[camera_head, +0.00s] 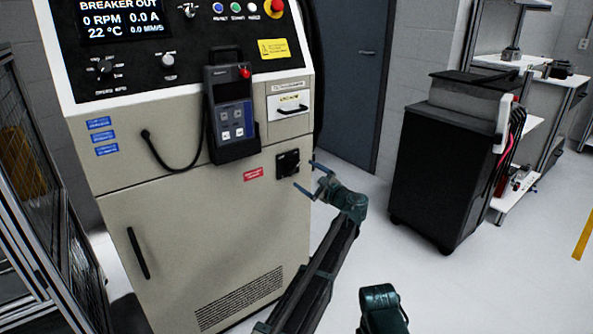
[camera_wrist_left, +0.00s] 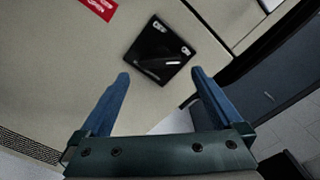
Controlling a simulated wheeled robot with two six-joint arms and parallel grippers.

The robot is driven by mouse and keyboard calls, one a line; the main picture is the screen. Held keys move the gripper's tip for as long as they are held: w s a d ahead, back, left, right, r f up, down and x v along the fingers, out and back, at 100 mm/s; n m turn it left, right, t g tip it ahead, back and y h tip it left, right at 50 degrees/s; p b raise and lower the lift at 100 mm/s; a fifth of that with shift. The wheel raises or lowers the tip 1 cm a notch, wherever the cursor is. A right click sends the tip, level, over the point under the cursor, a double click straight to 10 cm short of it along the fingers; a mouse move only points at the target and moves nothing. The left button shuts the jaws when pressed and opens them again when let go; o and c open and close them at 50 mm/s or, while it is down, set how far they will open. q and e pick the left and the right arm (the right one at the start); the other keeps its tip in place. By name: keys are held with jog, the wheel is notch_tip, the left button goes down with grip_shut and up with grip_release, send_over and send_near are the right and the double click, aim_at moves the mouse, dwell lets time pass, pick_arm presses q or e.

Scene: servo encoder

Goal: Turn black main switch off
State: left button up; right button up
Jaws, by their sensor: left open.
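The black main switch (camera_head: 288,163) is a square black plate on the lower right of the beige cabinet front. My left gripper (camera_head: 304,176) is in front of it and slightly to its right, open and empty. In the left wrist view, the switch (camera_wrist_left: 152,52) lies ahead, just beyond the two blue fingertips (camera_wrist_left: 160,74), and looks tilted. A dark handle bar with a pale mark crosses its face, and two small pale labels sit near its edges, too small to read. The fingers appear apart from the switch. My right gripper is not in view.
The beige cabinet (camera_head: 150,220) carries a display reading "BREAKER OUT" (camera_head: 122,18). A handheld pendant (camera_head: 232,115) hangs left of the switch. A black cart (camera_head: 440,170) stands right, with free floor between.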

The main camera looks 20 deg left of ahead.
aim_at(295, 168)
pick_arm(q)
jog(key=shift+x, duration=3.15)
jog(key=shift+s, duration=0.1)
jog(key=c, duration=1.1)
